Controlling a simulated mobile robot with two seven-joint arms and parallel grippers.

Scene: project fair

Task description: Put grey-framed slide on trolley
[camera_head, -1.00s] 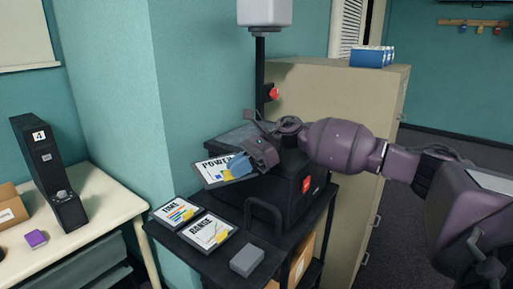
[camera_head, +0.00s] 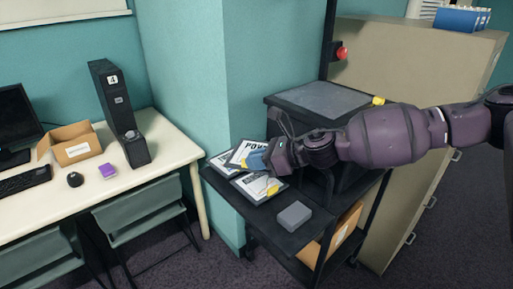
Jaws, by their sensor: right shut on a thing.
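The grey-framed slide (camera_head: 236,153) has a white face with large dark lettering that reads "POWER" in the earlier view. My right gripper (camera_head: 262,160) is shut on its right edge. The slide is over the left part of the black trolley's top (camera_head: 265,217), overlapping two other slides in the picture. I cannot tell whether it touches them. One of these slides (camera_head: 217,167) shows at the left, mostly covered. My left gripper is not in view.
A black projector (camera_head: 320,98) with a post and red knob (camera_head: 342,54) stands on the trolley behind my right arm. A teal wall corner (camera_head: 262,70) is close behind. A cream desk (camera_head: 170,150) stands left.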

